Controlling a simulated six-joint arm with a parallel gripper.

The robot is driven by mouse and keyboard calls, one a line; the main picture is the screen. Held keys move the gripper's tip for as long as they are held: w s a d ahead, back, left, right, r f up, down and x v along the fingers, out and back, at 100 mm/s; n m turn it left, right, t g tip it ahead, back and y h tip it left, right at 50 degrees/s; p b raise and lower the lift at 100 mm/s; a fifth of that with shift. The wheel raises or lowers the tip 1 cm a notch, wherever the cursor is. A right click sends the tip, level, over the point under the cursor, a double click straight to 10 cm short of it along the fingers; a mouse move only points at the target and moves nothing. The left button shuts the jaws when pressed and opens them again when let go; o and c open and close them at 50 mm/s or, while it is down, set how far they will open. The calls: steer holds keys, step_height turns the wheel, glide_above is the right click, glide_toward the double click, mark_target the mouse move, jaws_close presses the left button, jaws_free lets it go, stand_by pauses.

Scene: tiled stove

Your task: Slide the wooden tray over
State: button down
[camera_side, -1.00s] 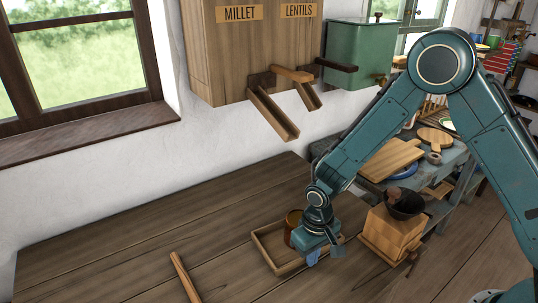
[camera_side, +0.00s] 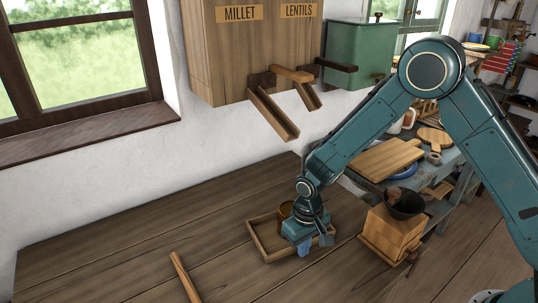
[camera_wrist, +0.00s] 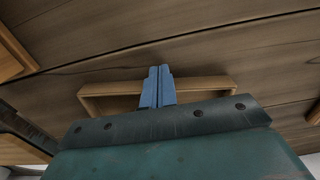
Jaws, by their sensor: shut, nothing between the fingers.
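The wooden tray (camera_side: 266,256) is a shallow rectangular frame on the plank table, below the dispenser chutes. A brown jar or cup (camera_side: 285,210) stands in the tray, partly hidden by my gripper. My gripper (camera_side: 304,246) is shut with its blue fingers together, low at the tray's right side. In the wrist view the fingers (camera_wrist: 160,70) reach across the tray's wall. I cannot tell whether they touch it. My wrist hides much of the tray's right part.
A wooden box mill with a dark bowl (camera_side: 393,230) stands to the right. A loose wooden stick (camera_side: 185,277) lies at the front left. Chutes (camera_side: 273,113) hang from the millet and lentils box above.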

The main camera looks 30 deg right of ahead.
mark_target(311, 265)
steer(key=shift+s, duration=1.7)
step_height(311, 265, up, 10)
steer(key=w+d+m, duration=0.4)
steer(key=d+m, duration=0.5)
steer(key=m, duration=0.1)
steer(key=w+d+m, duration=0.4)
steer(key=d+m, duration=0.5)
steer(key=m, duration=0.2)
steer(key=shift+w, duration=0.3)
steer(key=shift+f, duration=0.2)
